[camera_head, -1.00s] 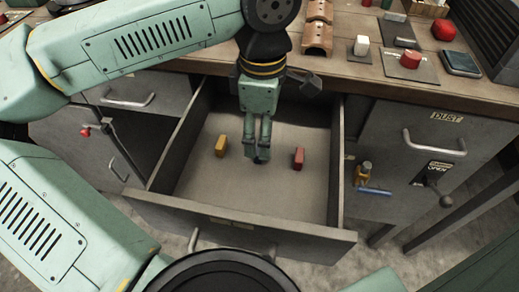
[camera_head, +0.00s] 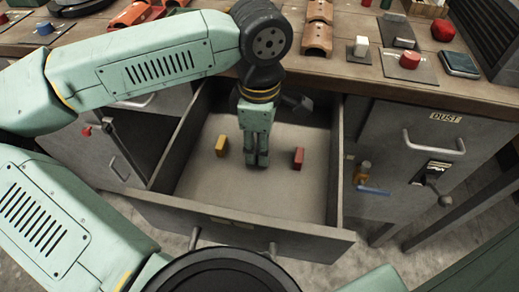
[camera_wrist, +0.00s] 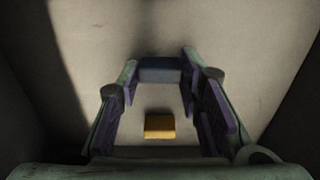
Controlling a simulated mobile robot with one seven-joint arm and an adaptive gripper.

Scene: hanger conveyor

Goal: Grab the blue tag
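The blue tag (camera_wrist: 160,70) is a small dark blue block in the wrist view, between the tips of my two fingers. Its sides come close to the finger pads, and I cannot tell whether they touch. My gripper (camera_head: 257,158) points down into the open drawer (camera_head: 205,183), low over its floor. Its fingers (camera_wrist: 160,76) stand apart in the wrist view, with purple inner pads. In the head view the fingers hide the blue tag.
A yellow block (camera_head: 222,146) lies left of my gripper and a red block (camera_head: 298,158) right of it, both on the drawer floor. The yellow block shows in the wrist view (camera_wrist: 159,127). The drawer's walls surround my gripper, and the worktop (camera_head: 350,75) is behind.

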